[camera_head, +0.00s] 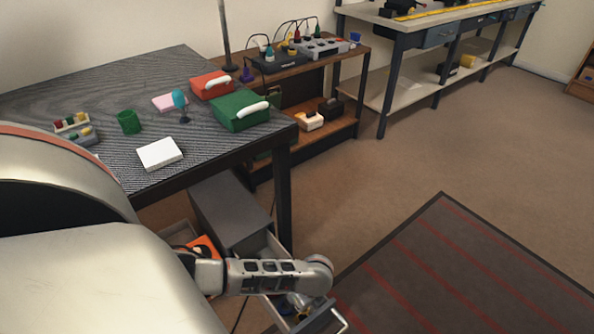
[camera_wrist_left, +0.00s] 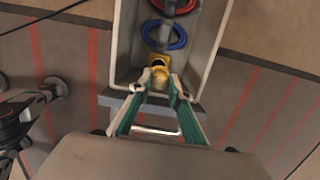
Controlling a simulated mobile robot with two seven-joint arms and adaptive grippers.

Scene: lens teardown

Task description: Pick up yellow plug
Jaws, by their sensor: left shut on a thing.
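The yellow plug (camera_wrist_left: 160,71) lies at the front end of an open drawer (camera_wrist_left: 211,40) in the left wrist view. My left gripper (camera_wrist_left: 157,87) has its green-padded fingers closed on the plug, one at each side. The plug is still within the drawer's walls, and its lower part is hidden. In the head view the drawer (camera_head: 270,247) is pulled out below the table, and my left arm hides much of it. My right gripper is not in view.
A blue ring (camera_wrist_left: 178,36) and a red ring (camera_wrist_left: 182,5) lie deeper in the drawer. The drawer's handle (camera_head: 338,318) sticks out in front. A striped rug (camera_head: 455,270) covers the floor to the right. The dark table (camera_head: 215,150) stands above the drawer.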

